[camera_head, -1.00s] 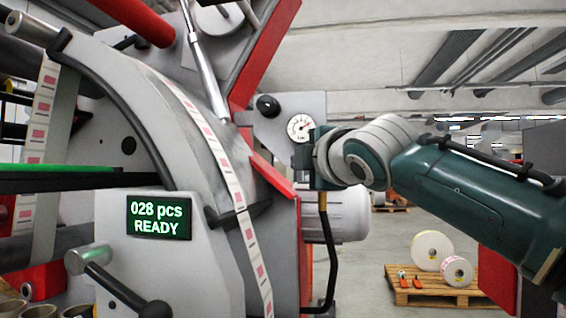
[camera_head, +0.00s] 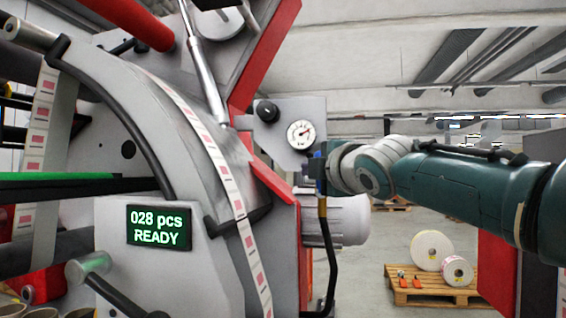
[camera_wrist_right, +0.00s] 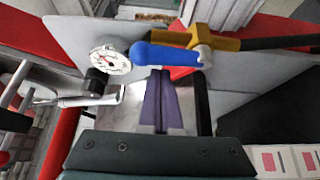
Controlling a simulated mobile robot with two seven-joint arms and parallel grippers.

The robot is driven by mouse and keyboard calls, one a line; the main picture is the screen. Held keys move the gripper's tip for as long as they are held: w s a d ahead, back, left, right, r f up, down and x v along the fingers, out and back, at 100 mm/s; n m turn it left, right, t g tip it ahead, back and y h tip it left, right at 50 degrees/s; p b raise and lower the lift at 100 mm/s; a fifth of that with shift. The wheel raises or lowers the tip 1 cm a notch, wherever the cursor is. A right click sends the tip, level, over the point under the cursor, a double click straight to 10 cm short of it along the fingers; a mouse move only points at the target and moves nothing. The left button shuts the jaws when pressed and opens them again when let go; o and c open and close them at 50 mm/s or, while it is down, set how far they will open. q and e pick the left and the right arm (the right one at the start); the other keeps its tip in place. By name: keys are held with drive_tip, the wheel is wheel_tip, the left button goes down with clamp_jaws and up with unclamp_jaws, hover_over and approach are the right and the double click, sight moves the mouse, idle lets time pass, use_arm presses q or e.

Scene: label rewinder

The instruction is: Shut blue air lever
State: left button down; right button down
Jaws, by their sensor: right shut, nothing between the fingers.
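The blue air lever (camera_wrist_right: 165,54) shows in the right wrist view as a rounded blue handle. It runs from its pivot (camera_wrist_right: 204,54) to the left, roughly in line with the brass valve body (camera_wrist_right: 215,38). My right gripper (camera_wrist_right: 161,74) is shut and empty. Its fingertips are just below the blue handle in that view; I cannot tell whether they touch it. In the head view my right arm reaches in from the right to the valve beside the gauge, and the wrist hides most of the lever and the fingers. My left gripper is not in view.
A round pressure gauge (camera_head: 300,134) and a black knob (camera_head: 267,111) sit on the grey panel. A black hose (camera_head: 330,262) hangs below the valve, near a grey motor (camera_head: 349,219). The display (camera_head: 159,227) reads 028 pcs READY. A pallet (camera_head: 446,290) with rolls stands behind.

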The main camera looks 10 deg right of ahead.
drive_tip(key=shift+d, duration=0.2)
idle(0.3)
drive_tip(key=shift+s+d+m+b, duration=0.15)
drive_tip(key=shift+m+b, duration=0.25)
drive_tip(key=shift+b, duration=0.2)
drive_tip(key=shift+d+m+t+b, duration=0.1)
drive_tip(key=shift+m+t+b, duration=0.2)
drive_tip(key=shift+t+b, duration=0.15)
